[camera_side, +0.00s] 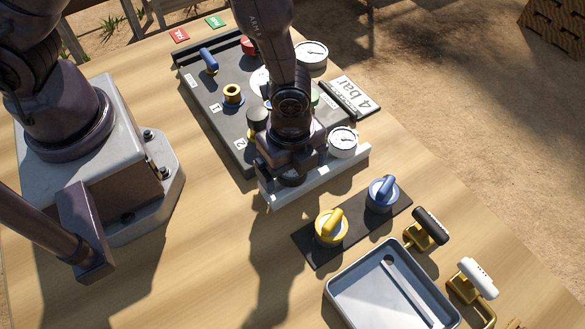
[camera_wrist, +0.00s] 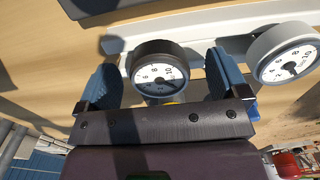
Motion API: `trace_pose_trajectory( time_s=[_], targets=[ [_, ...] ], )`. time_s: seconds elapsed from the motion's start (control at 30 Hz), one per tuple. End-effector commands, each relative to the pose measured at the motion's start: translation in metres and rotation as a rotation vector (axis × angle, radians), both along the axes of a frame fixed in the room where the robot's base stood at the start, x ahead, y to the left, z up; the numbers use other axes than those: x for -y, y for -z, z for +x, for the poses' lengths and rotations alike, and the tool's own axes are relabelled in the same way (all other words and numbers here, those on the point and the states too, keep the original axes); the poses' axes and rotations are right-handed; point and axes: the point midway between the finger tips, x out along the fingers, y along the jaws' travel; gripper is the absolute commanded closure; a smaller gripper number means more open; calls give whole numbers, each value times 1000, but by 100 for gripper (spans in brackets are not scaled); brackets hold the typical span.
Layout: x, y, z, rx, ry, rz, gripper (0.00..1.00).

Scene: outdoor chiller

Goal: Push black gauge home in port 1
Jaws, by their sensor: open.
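The black gauge (camera_wrist: 160,68) shows in the wrist view with its white dial facing the camera. It is at the white rack (camera_wrist: 200,32), between the two blue fingers of my gripper (camera_wrist: 163,80). The fingers are open, with a visible gap on each side of the gauge. In the side view my gripper (camera_side: 288,172) is low over the left part of the rack (camera_side: 318,180) and hides the black gauge. Port 1 appears to be the brass ring (camera_side: 233,91) on the dark panel (camera_side: 200,88), near the label "1"; nothing visibly sits in it.
A white gauge (camera_side: 343,141) stands at the rack's right end. A dark round part (camera_side: 257,118) is on the panel near label "2". Yellow (camera_side: 331,228) and blue (camera_side: 383,194) knobs and a grey tray (camera_side: 345,285) lie in front. The left-front table is clear.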

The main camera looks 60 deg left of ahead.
Motion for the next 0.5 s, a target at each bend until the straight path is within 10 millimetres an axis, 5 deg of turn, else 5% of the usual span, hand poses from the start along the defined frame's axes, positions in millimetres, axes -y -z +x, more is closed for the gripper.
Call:
trace_pose_trajectory(
  time_s=[0.03, 0.37, 0.5],
  targets=[
    [0, 0, 0, 0, 0, 0, 7],
    [0, 0, 0, 0, 0, 0, 83],
    [0, -4, 0, 1, 0, -1, 85]
  ],
)
